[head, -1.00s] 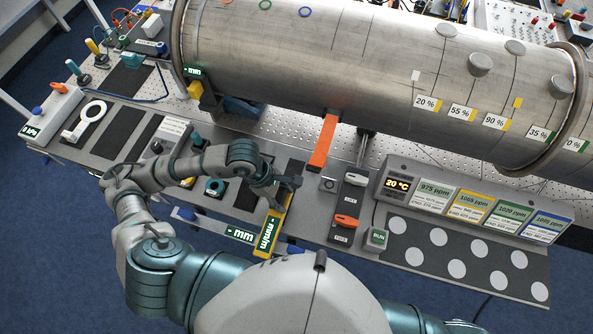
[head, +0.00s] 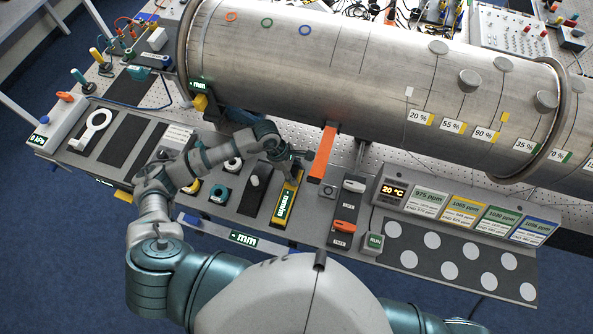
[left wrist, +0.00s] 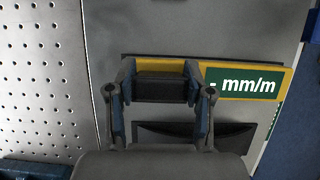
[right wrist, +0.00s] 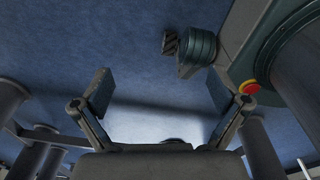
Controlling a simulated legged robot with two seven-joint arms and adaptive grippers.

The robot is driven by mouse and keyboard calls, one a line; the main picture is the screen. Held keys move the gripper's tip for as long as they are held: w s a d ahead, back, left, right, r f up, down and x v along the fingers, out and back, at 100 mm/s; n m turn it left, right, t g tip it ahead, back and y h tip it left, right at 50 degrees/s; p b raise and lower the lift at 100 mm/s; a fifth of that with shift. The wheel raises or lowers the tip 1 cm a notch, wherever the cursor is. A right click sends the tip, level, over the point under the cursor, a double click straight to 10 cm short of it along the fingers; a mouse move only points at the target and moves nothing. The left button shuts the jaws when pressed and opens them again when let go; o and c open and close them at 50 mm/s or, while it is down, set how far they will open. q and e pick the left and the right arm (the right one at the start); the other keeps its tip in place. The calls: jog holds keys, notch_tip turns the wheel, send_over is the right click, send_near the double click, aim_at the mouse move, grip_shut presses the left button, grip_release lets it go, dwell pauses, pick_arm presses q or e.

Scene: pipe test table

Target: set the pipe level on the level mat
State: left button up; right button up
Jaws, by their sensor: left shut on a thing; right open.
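The pipe level (head: 287,203) is a yellow bar with a green display reading "- mm/m". It lies along a dark mat (head: 277,199) on the grey bench panel, with a dark edge showing beside it. My left gripper (head: 297,164) is shut on the far end of the level. In the left wrist view, the level (left wrist: 245,83) runs to the right from between the fingers (left wrist: 160,88). It looks flat over the mat, but I cannot tell whether it touches. My right gripper (right wrist: 165,108) is open and empty above blue floor, outside the head view.
The large steel pipe (head: 350,75) spans the back of the table. An orange strip (head: 323,153) stands just right of the level. A switch box (head: 345,212) and RUN button (head: 373,243) are further right. A second dark mat with a small knob (head: 255,182) is left.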

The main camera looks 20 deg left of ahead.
pick_arm(q)
jog(key=shift+a, duration=0.25)
jog(key=o, duration=1.4)
jog(key=shift+a, duration=0.3)
jog(key=shift+o, duration=0.2)
jog(key=shift+d, duration=0.35)
jog(key=shift+d+r, duration=0.1)
jog(key=shift+r, duration=0.1)
jog(key=b+v, duration=0.1)
jog(key=v, duration=0.5)
jog(key=shift+r, duration=0.1)
jog(key=shift+b+v, duration=0.5)
jog(key=shift+v, duration=2.25)
pick_arm(e)
jog(key=shift+w+a+f, duration=0.15)
jog(key=shift+a+f, duration=0.15)
jog(key=shift+f, duration=0.2)
jog(key=shift+w+a+f, duration=0.1)
jog(key=shift+a+f, duration=0.15)
jog(key=shift+f, duration=0.25)
